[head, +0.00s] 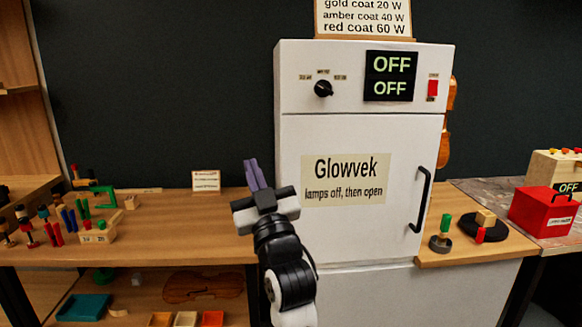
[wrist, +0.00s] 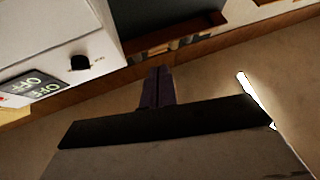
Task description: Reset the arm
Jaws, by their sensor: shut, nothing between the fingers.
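My gripper (head: 256,175) is raised in front of the bench, left of the white cabinet, with its purple fingers pointing up. The two fingers lie together with nothing between them. In the wrist view the shut fingers (wrist: 158,88) point toward the upper part of the picture, with the ceiling or wall behind. My arm stands upright below the gripper in the head view and hides part of the bench edge and the cabinet's left side.
The white Glowvek cabinet (head: 300,235) is closed, with a black handle (head: 421,200) and displays reading OFF (head: 390,76). Small coloured pieces crowd the bench's left end. A red box (head: 543,211) stands at the right. The bench (head: 170,225) is clear near its middle.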

